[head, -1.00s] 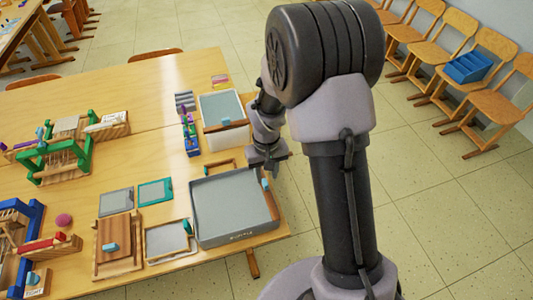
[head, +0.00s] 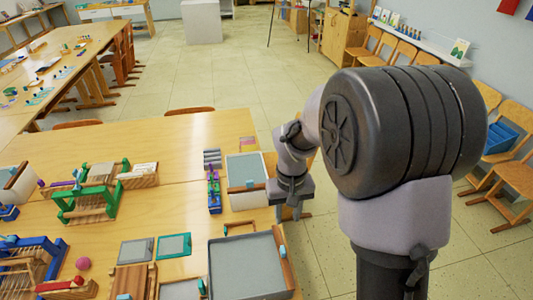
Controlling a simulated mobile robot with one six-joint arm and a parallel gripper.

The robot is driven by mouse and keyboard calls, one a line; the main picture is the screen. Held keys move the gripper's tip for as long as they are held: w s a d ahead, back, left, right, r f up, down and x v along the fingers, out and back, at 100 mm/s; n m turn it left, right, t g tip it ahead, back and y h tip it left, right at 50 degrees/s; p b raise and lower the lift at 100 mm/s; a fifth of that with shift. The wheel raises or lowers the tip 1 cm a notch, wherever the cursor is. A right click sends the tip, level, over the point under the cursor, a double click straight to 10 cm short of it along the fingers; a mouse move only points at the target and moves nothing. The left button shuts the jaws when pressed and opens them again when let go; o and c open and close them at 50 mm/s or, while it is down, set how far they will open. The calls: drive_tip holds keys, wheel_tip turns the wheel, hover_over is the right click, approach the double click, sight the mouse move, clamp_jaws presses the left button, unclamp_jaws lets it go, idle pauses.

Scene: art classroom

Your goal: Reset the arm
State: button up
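My arm rises large on the right of the head view, its elbow over the floor beside the table. My gripper (head: 291,208) hangs at the end of the folded wrist, just past the table's right edge. It is beside a pale box with a grey panel (head: 245,168) and above and behind a large grey tray (head: 240,272). Its fingers are small and partly hidden, so I cannot tell whether they are open or shut. Nothing clearly shows held in it.
The wooden table (head: 160,150) carries frames, trays and a green loom (head: 88,200). A pink ball (head: 83,263) lies at the left. Wooden chairs, one with a blue crate (head: 502,138), line the right wall.

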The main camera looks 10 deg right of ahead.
drive_tip(key=s+a+r+m+t+y+b, duration=0.1)
drive_tip(key=s+a+r+m+t+b, duration=0.1)
drive_tip(key=s, duration=0.7)
drive_tip(key=s+a+r+m+t+y+b, duration=0.1)
drive_tip(key=s+r+b, duration=0.4)
drive_tip(key=s, duration=0.5)
wheel_tip(320, 180, up, 2)
drive_tip(key=a+m+t, duration=0.1)
drive_tip(key=t, duration=0.1)
drive_tip(key=shift+a+r+t+b, duration=0.25)
drive_tip(key=shift+a+t+b, duration=0.15)
